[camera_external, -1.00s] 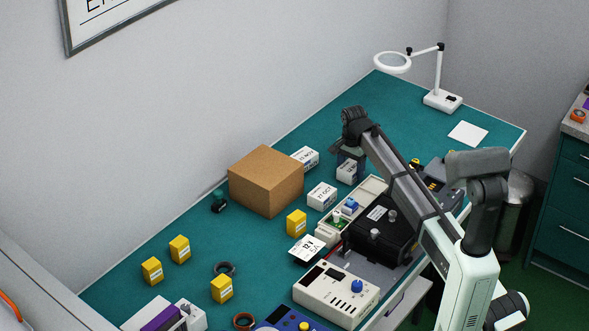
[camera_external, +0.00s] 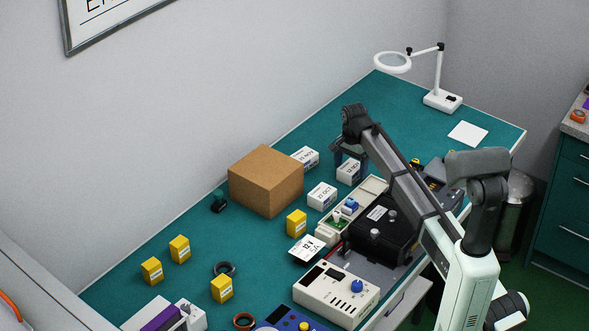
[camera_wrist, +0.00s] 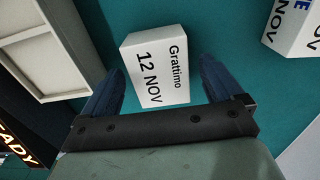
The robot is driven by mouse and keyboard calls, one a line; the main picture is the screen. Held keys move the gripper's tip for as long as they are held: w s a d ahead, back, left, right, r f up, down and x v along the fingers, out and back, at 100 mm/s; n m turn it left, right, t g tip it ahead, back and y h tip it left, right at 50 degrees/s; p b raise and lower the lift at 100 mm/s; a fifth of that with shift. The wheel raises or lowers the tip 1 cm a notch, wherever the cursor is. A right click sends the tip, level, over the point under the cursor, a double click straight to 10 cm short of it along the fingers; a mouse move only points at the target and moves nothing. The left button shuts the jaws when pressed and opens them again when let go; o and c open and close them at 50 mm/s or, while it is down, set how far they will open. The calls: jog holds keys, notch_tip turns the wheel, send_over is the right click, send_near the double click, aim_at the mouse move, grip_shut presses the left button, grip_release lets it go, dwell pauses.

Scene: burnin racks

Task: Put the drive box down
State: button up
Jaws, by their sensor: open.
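The white drive box (camera_external: 349,173), labelled "Grattimo 12 NOV" in the wrist view (camera_wrist: 158,72), rests on the teal bench mat beyond the open tray. My gripper (camera_external: 350,154) is just above it. In the wrist view my gripper (camera_wrist: 161,70) has its two blue fingers spread, one on each side of the box, with gaps showing between fingers and box. Part of the box is behind the fingers in the external view.
Similar white boxes stand nearby, one nearer the front (camera_external: 322,195) and one by the wall (camera_external: 305,158). A cardboard carton (camera_external: 265,181) is to the left. A pale compartment tray (camera_external: 370,192) and a black device (camera_external: 382,230) lie close on the right. The mat towards the lamp (camera_external: 442,98) is clear.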

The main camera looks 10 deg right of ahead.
notch_tip(320, 180, up, 11)
dwell(0.4)
dwell(1.5)
jog(key=m, duration=0.1)
send_over(304, 154)
notch_tip(304, 154, down, 13)
jog(key=shift+s+r, duration=0.1)
jog(key=shift+s, duration=0.05)
jog(key=c, duration=1.1)
dwell(0.6)
